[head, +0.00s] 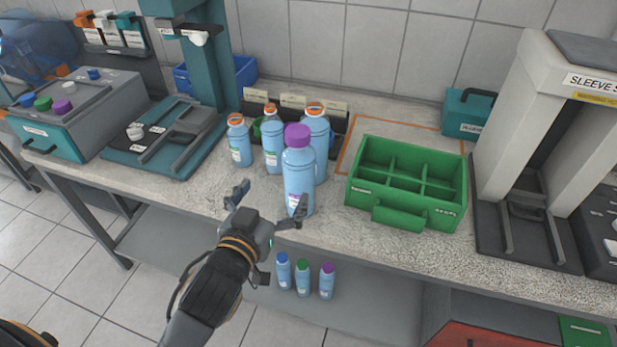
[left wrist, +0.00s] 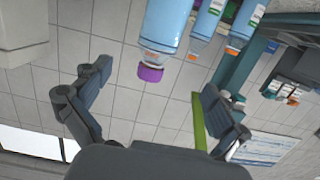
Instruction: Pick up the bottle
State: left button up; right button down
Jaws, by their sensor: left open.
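A tall light-blue bottle with a purple cap (head: 299,170) stands upright near the counter's front edge. Three light-blue bottles with orange caps stand behind it: a left one (head: 239,145), a middle one (head: 273,150) and a right one (head: 319,135). My left gripper (head: 270,200) is open and empty, in front of the purple-capped bottle, and its right finger overlaps that bottle's lower part in the head view. In the left wrist view the purple-capped bottle (left wrist: 165,25) appears upside down, beyond the open left gripper (left wrist: 156,80). My right gripper is not in view.
A green divided crate (head: 400,205) stands right of the bottles. Three small capped bottles (head: 303,278) stand on the lower shelf (head: 215,245). A teal device (head: 165,140) is at the left, and a sleeve machine (head: 510,130) at the right. Tiled wall behind.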

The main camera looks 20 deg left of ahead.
aim_at(291, 166)
pick_arm(q)
jog(key=w, duration=0.2)
jog(key=w+p, duration=0.1)
jog(key=w, duration=0.2)
jog(key=w+f, duration=0.1)
jog(key=w, duration=0.1)
jog(key=shift+w, duration=0.25)
jog(key=shift+w+d+f, duration=0.1)
jog(key=shift+w, duration=0.35)
jog(key=w, duration=0.1)
jog(key=w+p, duration=0.1)
jog(key=w, duration=0.1)
jog(key=w+p, duration=0.1)
jog(key=shift+w+d+f, duration=0.2)
jog(key=shift+d+f, duration=0.1)
jog(key=shift+f, duration=0.05)
jog(key=shift+w+f, duration=0.1)
jog(key=shift+w, duration=0.15)
jog(key=c, duration=1.9)
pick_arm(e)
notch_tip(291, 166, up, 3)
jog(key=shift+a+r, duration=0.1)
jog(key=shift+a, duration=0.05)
